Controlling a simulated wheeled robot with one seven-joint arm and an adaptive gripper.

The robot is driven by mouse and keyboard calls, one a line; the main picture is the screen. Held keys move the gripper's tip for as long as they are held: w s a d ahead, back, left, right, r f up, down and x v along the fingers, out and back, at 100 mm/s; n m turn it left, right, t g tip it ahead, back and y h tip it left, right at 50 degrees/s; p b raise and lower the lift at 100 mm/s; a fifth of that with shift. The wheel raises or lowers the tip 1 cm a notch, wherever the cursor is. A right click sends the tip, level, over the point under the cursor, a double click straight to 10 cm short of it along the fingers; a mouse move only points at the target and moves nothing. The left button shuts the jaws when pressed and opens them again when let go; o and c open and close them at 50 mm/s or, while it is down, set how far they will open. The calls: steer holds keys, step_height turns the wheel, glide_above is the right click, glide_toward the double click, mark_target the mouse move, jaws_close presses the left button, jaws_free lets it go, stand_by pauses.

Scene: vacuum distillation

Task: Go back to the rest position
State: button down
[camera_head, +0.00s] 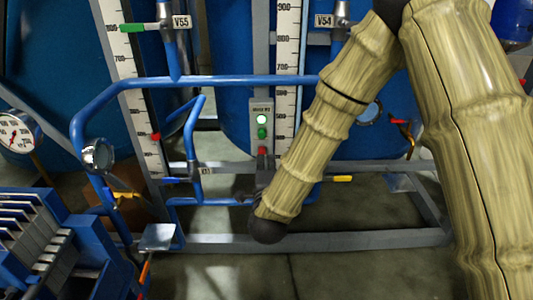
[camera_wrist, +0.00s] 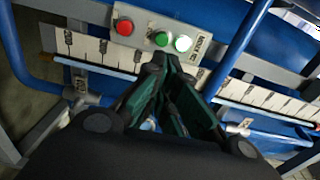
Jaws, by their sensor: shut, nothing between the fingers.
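My gripper (camera_wrist: 168,62) shows in the wrist view with its dark green fingers drawn together and nothing between them. Its fingertips point at the lower edge of a grey control box (camera_wrist: 140,32), which carries a red button (camera_wrist: 124,27), a green button (camera_wrist: 161,39) and a lit white-green lamp (camera_wrist: 183,43). I cannot tell whether the fingertips touch the box. In the head view the control box (camera_head: 262,112) stands upright just left of my arm, which reaches down across the right half.
Blue pipes (camera_head: 200,82), a grey frame rail (camera_head: 310,240) and blue tanks (camera_head: 228,70) with white scales stand close around my arm. A round gauge (camera_head: 20,131) and a blue ribbed unit (camera_head: 60,245) are at left. Bare floor (camera_head: 330,275) lies in front.

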steer(key=shift+s, duration=0.6)
steer(key=s+d+f+n+g, duration=0.2)
steer(key=f, duration=0.5)
steer(key=s+d+f+n+g, duration=0.2)
steer(key=f, duration=0.4)
steer(key=s+d+f+n+g, duration=0.4)
steer(key=s+d+f+n, duration=0.15)
steer(key=s+f, duration=0.55)
steer(key=s+d+f+n+g, duration=0.4)
steer(key=s+d+f+g, duration=0.15)
steer(key=s+f, duration=0.6)
steer(key=s+d+f+n+g, duration=0.2)
steer(key=s+d+f, duration=0.15)
steer(key=s, duration=0.45)
steer(key=s+d+f+n+g, duration=0.2)
steer(key=s+d+f+g, duration=0.15)
steer(key=s, duration=0.35)
step_height(320, 180, up, 18)
steer(key=t+p, duration=0.1)
steer(key=p, duration=1.6)
steer(key=shift+w+d, duration=0.2)
steer(key=shift+w, duration=0.1)
